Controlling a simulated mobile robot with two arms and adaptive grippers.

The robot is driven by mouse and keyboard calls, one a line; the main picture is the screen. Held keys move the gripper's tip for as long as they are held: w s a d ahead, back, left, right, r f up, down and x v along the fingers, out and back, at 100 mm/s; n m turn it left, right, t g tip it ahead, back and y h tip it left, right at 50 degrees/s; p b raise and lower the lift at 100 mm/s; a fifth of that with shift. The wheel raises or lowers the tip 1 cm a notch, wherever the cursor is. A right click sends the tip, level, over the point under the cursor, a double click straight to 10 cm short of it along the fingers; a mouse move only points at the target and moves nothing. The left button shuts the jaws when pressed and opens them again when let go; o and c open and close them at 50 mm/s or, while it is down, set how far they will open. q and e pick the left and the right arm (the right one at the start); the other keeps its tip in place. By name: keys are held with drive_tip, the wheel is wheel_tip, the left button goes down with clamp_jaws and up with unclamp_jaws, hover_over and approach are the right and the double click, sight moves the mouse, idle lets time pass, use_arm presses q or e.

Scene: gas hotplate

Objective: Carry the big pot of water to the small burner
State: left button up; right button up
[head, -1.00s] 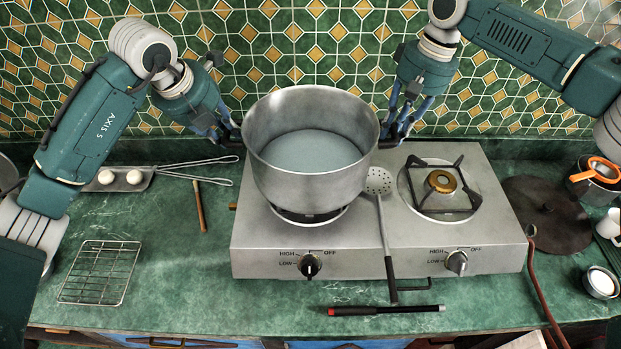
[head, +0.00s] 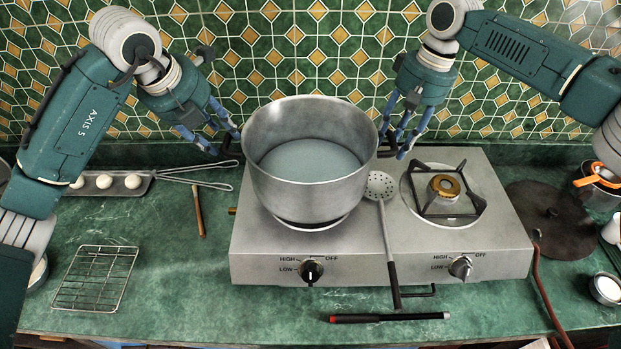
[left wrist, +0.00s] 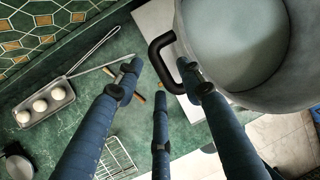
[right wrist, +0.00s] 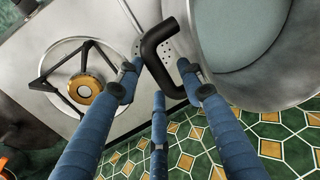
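The big steel pot (head: 310,185) with water (head: 310,165) stands upright over the left burner of the hotplate (head: 375,255). The right burner (head: 445,187), with a small brass cap, is bare. My left gripper (head: 222,142) is open at the pot's left side. In the left wrist view the black left handle (left wrist: 160,48) lies between its spread fingers, close to the right finger. My right gripper (head: 396,145) is open at the pot's right side. In the right wrist view the black right handle (right wrist: 153,50) lies between its spread fingers. The burner under the pot is mostly hidden.
A skimmer (head: 390,240) lies on the hotplate between the burners, close to the pot. A black pen-like stick (head: 390,317) lies in front. A wire rack (head: 97,277) and an egg pan (head: 105,184) are left; a dark lid (head: 550,217) and red hose (head: 545,290) are right.

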drive_tip(key=shift+r, duration=0.15)
use_arm(q)
drive_tip(key=v, duration=0.8)
use_arm(e)
wheel_tip(320, 180, up, 12)
drive_tip(key=d, duration=0.2)
drive_tip(key=shift+d+f, duration=0.15)
drive_tip(key=shift+f, duration=0.05)
use_arm(q)
drive_tip(key=shift+s, duration=0.1)
use_arm(e)
drive_tip(key=shift+s+f, duration=0.1)
